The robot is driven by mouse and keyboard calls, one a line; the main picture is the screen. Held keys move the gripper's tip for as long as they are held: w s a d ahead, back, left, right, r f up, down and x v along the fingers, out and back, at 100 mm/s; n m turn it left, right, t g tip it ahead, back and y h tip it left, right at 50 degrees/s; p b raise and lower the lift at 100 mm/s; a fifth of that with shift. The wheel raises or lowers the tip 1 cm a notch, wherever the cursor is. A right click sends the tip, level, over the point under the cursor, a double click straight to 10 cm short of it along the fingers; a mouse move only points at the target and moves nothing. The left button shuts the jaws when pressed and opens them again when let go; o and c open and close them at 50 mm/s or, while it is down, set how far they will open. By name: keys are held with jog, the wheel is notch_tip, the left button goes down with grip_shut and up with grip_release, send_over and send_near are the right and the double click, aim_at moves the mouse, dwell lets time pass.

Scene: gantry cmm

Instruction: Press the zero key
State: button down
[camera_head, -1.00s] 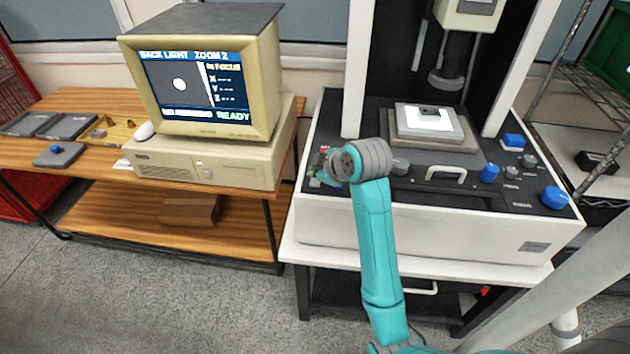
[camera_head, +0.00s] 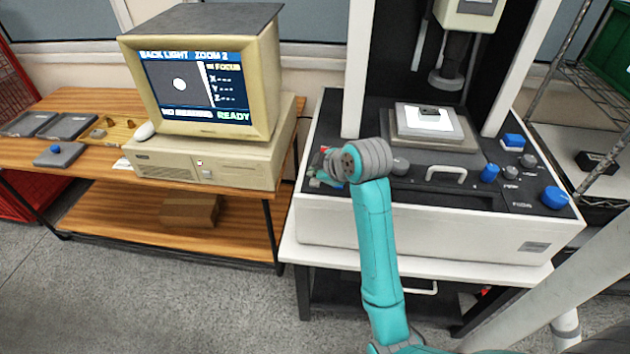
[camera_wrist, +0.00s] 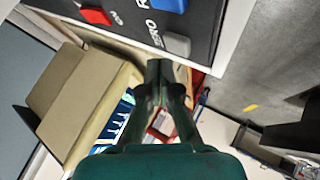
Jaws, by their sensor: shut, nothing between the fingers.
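The zero key (camera_wrist: 177,45) is a grey key at the panel edge in the wrist view, with white lettering beside it that seems to read ZERO. My gripper (camera_wrist: 160,69) is shut and empty, its fingertips just below and left of this key in the picture. I cannot tell whether they touch it or the panel. In the head view my gripper (camera_head: 326,178) is over the left front of the machine's dark panel (camera_head: 420,183), partly hidden by my wrist. My arm covers part of the keys there.
A red key (camera_wrist: 97,15) and a blue key (camera_wrist: 168,5) sit near the grey one. The monitor (camera_head: 205,85) reads READY. A stage (camera_head: 433,125) with a small part, a handle (camera_head: 446,174) and blue knobs (camera_head: 553,197) lie to the right.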

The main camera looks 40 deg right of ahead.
aim_at(316, 184)
jog(key=shift+f, duration=0.15)
jog(key=shift+f, duration=0.25)
jog(key=shift+f, duration=0.4)
dwell(0.9)
jog(key=shift+r, duration=0.85)
jog(key=shift+r, duration=2.5)
jog(key=shift+s, duration=0.1)
